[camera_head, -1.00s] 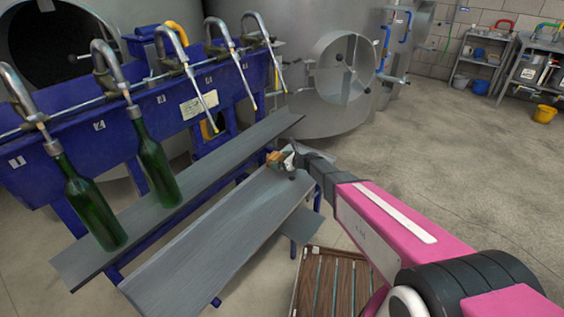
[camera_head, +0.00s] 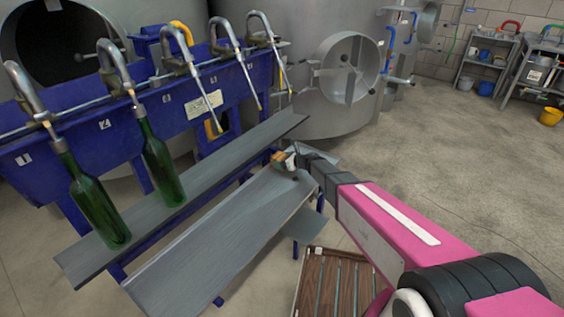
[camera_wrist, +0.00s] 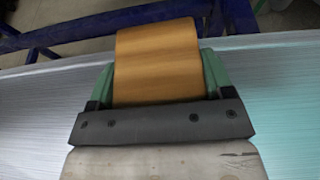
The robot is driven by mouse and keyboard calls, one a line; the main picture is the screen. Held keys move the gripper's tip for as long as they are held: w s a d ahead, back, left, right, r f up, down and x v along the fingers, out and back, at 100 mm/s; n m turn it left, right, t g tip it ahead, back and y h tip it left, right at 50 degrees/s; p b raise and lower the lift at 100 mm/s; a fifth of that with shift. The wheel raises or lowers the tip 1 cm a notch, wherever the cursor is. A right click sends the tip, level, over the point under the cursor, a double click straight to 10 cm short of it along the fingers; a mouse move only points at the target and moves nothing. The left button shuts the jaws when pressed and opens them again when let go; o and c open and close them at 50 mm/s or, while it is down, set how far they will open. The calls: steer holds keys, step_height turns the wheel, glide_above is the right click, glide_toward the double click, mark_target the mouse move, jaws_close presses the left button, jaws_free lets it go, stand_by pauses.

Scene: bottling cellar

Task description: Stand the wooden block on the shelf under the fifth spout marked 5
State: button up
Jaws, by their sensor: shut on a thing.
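My gripper (camera_head: 287,160) is shut on the wooden block (camera_wrist: 157,62), a plain orange-brown piece held between two green fingers in the wrist view. In the head view the block (camera_head: 279,158) is small and partly hidden by the gripper, near the right ends of the grey upper shelf (camera_head: 225,160) and the lower grey tray (camera_head: 215,240). I cannot tell whether it touches either. The fifth spout (camera_head: 272,55) is the rightmost bent metal tube, above the upper shelf's far right end. Its number is not legible; marks 1, 2 and 3 show on the blue rail.
Two green bottles (camera_head: 95,200) (camera_head: 160,165) stand on the upper shelf under the first two spouts. Big steel tanks (camera_head: 345,70) stand behind. A slatted wooden thing (camera_head: 335,285) lies below the arm. The right part of the upper shelf looks clear.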

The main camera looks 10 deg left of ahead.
steer(key=shift+d+r, duration=0.2)
steer(key=shift+d, duration=0.05)
steer(key=shift+c, duration=0.3)
steer(key=s+d+r+m+t+h, duration=0.1)
steer(key=s+d+r, duration=0.2)
steer(key=d+r, duration=0.75)
steer(key=s+d+r+m, duration=0.1)
steer(key=s+d+r, duration=0.4)
steer(key=d, duration=1)
steer(key=s+d+r+m+t+h, duration=0.1)
steer(key=s+d+r, duration=0.1)
steer(key=d+r, duration=0.9)
steer(key=shift+w+a+f+n+g, duration=0.4)
steer(key=shift+w+a+f, duration=0.7)
steer(key=shift+w+a, duration=3.55)
steer(key=shift+w+a+f+n+g, duration=0.35)
steer(key=shift+w+a+f, duration=0.8)
steer(key=shift+a, duration=6.85)
steer(key=shift+w+a+f+n+g, duration=0.25)
steer(key=shift+w+a+f+n, duration=0.6)
steer(key=shift+w+a, duration=3.75)
steer(key=shift+m, duration=0.4)
steer(key=shift+s+a+f, duration=0.25)
steer(key=shift+s+a, duration=0.35)
steer(key=shift+s+a+f, duration=0.3)
steer(key=shift+s+a, duration=0.25)
steer(key=shift+s, duration=0.05)
steer(key=shift+s+a+f, duration=0.25)
steer(key=shift+s+a, duration=0.35)
